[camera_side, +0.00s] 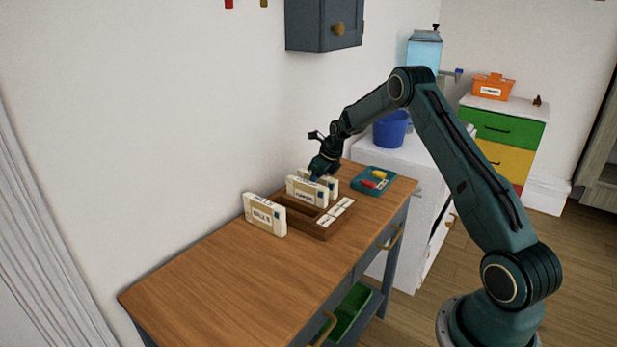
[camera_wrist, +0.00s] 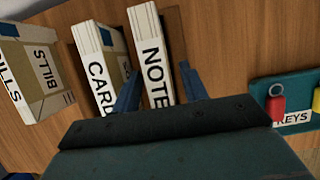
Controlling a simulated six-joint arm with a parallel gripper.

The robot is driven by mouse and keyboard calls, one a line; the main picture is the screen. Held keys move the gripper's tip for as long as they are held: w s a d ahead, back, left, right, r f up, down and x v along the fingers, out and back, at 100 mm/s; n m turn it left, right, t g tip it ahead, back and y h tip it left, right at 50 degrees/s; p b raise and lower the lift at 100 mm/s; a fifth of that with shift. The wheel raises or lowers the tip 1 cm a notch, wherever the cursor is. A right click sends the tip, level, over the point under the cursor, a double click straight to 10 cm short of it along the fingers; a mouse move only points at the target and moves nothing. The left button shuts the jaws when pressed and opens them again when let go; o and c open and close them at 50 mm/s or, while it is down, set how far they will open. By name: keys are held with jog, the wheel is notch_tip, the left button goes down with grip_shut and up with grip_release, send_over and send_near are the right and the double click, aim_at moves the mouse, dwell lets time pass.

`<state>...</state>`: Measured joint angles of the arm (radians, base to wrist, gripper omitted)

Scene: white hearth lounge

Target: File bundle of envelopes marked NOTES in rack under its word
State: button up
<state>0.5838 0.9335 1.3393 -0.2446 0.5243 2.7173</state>
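The NOTES bundle (camera_wrist: 152,50), cream with dark lettering, stands upright between my gripper's two blue fingers in the wrist view. A strip of wood shows between it and the right finger, so my gripper (camera_wrist: 160,92) looks open around it. In the side view, my gripper (camera_side: 318,174) points down at this bundle (camera_side: 331,182), partly hidden behind the CARDS bundle (camera_side: 306,191). The rack's slots are partly hidden.
The BILLS bundle (camera_side: 265,214) stands left of the rack. The CARDS bundle (camera_wrist: 97,65) is close on the left in the wrist view. A teal KEYS tray (camera_side: 373,181) with red and yellow tags is to the right. The table's left part (camera_side: 225,270) is clear.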

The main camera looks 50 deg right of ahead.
jog(key=shift+r, duration=0.1)
jog(key=v, duration=1.2)
dwell(0.7)
jog(key=s+a+r+n, duration=0.6)
jog(key=a+r+n, duration=0.2)
jog(key=a+n, duration=0.15)
jog(key=s+a+r+n, duration=0.7)
jog(key=a+r+n, duration=0.15)
jog(key=a, duration=0.25)
jog(key=s+a+n, duration=0.3)
jog(key=s+n, duration=0.3)
jog(key=s, duration=0.1)
jog(key=s+a+f+n, duration=0.1)
jog(key=s+a+n, duration=0.2)
jog(key=s+n, duration=0.3)
jog(key=s+a+f+n+t, duration=0.1)
jog(key=s+a+n, duration=0.2)
jog(key=s+n, duration=0.3)
jog(key=shift+s+a+f, duration=0.25)
jog(key=shift+s+a, duration=0.05)
jog(key=shift+s, duration=0.5)
